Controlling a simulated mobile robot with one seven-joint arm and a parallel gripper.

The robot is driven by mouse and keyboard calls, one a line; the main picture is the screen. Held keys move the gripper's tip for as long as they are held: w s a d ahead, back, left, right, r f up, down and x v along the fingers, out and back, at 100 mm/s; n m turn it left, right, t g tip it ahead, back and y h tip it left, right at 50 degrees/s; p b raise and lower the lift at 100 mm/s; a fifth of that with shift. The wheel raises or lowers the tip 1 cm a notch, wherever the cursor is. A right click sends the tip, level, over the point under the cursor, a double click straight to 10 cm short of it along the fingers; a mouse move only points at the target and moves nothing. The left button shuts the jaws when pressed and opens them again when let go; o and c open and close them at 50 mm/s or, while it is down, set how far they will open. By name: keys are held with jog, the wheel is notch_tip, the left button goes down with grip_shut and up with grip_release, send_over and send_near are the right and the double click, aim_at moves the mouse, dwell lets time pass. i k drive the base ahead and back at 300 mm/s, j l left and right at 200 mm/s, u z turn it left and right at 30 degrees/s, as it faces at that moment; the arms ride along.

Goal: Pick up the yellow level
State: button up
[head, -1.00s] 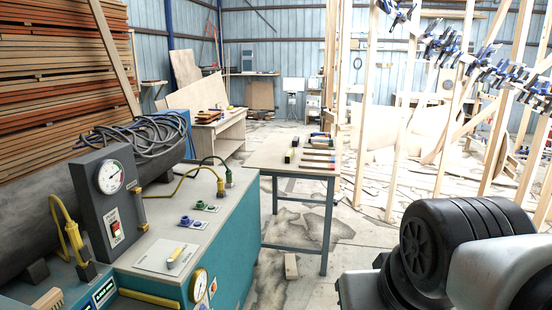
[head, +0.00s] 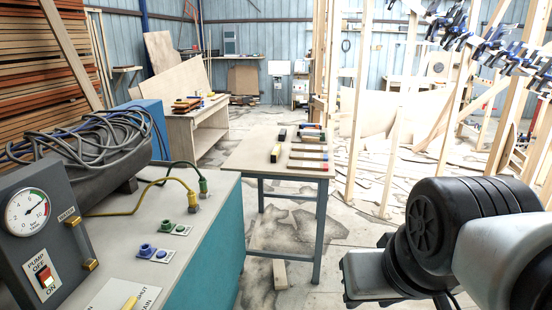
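Several small tools lie on the wooden-topped table (head: 241,157) in the middle. A thin yellowish piece (head: 275,153) at the table's front is possibly the yellow level, but it is too small to be sure. Next to it lie a dark piece (head: 282,134) and several wooden-looking bars (head: 308,156). All of them rest on the table top. My own arm links fill the lower right, to the right of the table.
A teal bench (head: 200,262) with a pump control box (head: 45,235), cables and fittings stands close on the left. Upright timber studs with blue clamps (head: 457,25) stand at the right. A wooden workbench (head: 190,134) is farther back. Floor shows right of the table.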

aim_at(275, 154)
jog(key=i, duration=1.55)
jog(key=i+z, duration=0.2)
jog(key=i, duration=0.25)
jog(key=i+j+z, duration=0.25)
jog(key=i, duration=0.15)
jog(key=i+j+z, duration=0.2)
jog(key=i, duration=0.25)
jog(key=i+j+z, duration=0.25)
jog(key=i, duration=0.15)
jog(key=l, duration=0.1)
